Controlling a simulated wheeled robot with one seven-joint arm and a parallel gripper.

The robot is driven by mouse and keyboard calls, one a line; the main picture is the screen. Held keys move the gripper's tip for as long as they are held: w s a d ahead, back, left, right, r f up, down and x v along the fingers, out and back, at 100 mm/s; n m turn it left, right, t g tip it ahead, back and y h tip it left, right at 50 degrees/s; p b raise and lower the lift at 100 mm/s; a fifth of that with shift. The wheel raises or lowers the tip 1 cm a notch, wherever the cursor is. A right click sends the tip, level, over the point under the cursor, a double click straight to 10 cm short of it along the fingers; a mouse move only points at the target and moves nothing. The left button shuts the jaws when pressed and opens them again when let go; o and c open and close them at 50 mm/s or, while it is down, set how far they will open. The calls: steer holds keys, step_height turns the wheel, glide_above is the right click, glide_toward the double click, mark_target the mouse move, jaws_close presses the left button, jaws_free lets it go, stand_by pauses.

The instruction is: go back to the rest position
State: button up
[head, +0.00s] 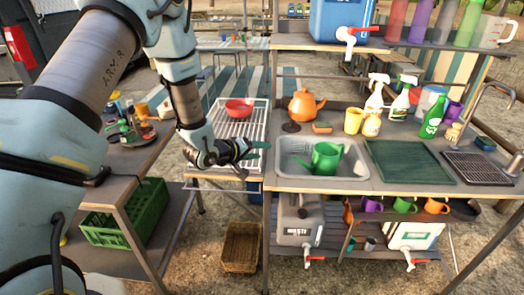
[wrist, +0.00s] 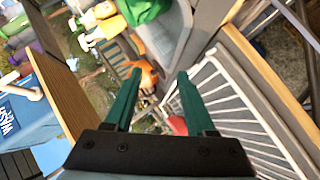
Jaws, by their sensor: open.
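My gripper (head: 257,149) is in the head view, above the gap between the white wire rack and the sink unit. In the wrist view its two green fingers (wrist: 157,95) stand apart with nothing between them. My arm comes in from the left of the head view and hides part of the left-hand table.
The white rack (head: 232,121) holds a red bowl (head: 239,108). A green watering can (head: 326,158) sits in the sink (head: 293,147). An orange kettle (head: 306,104), spray bottles and cups stand behind it. A green crate (head: 125,214) and wicker basket (head: 240,247) are lower down.

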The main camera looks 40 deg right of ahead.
steer(key=shift+a, duration=0.3)
steer(key=w+a+r+t+y, duration=0.3)
steer(key=w+a+y, duration=0.1)
steer(key=w+a, duration=0.5)
steer(key=w+a+r+n+y+b, duration=0.1)
steer(key=a+r+y, duration=0.15)
steer(key=a, duration=0.75)
steer(key=a+r+n+y+b, duration=0.1)
steer(key=a+y, duration=0.2)
steer(key=a, duration=0.6)
steer(key=s+a+r+g+y, duration=0.1)
steer(key=s+a+r+g, duration=0.1)
steer(key=s+a, duration=0.5)
steer(key=s+a+r+g+y, duration=0.2)
steer(key=s+a, duration=0.5)
steer(key=a, duration=0.4)
steer(key=shift+s+b, duration=0.35)
steer(key=shift+b, duration=0.1)
